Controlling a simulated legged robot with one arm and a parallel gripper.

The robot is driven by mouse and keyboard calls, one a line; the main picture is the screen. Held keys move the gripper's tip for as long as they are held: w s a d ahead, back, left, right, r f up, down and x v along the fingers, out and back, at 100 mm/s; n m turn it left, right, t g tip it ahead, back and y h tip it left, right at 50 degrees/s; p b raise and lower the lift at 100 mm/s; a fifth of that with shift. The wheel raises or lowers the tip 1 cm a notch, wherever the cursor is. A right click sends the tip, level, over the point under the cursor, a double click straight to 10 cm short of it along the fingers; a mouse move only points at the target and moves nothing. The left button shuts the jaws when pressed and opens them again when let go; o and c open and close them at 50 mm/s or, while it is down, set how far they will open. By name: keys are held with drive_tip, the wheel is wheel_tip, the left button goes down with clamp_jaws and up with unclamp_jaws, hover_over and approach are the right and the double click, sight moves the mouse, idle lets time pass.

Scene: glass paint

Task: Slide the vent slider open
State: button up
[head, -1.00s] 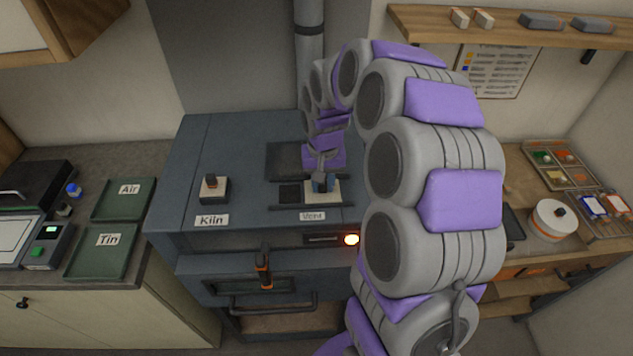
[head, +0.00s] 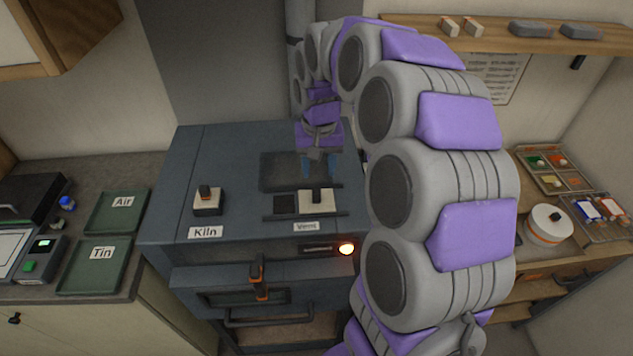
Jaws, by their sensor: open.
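The vent slider (head: 318,202) is a pale plate with an upright black knob, in a dark track on top of the kiln (head: 225,160), behind the "Vent" label (head: 306,226). The plate sits at the right part of the track, with a dark square opening (head: 285,205) uncovered to its left. My gripper (head: 319,168) is open and empty, its bluish fingers pointing down. It appears above and behind the knob, apart from it. My arm hides the kiln's right side.
A second black-knobbed control (head: 208,200) stands by the "Kiln" label. Green trays (head: 95,265) lie on the left counter; a white pot (head: 549,226) stands at right.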

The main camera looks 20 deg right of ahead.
wheel_tip(320, 180, up, 9)
drive_tip(key=shift+f, duration=0.2)
drive_tip(key=shift+d, duration=0.15)
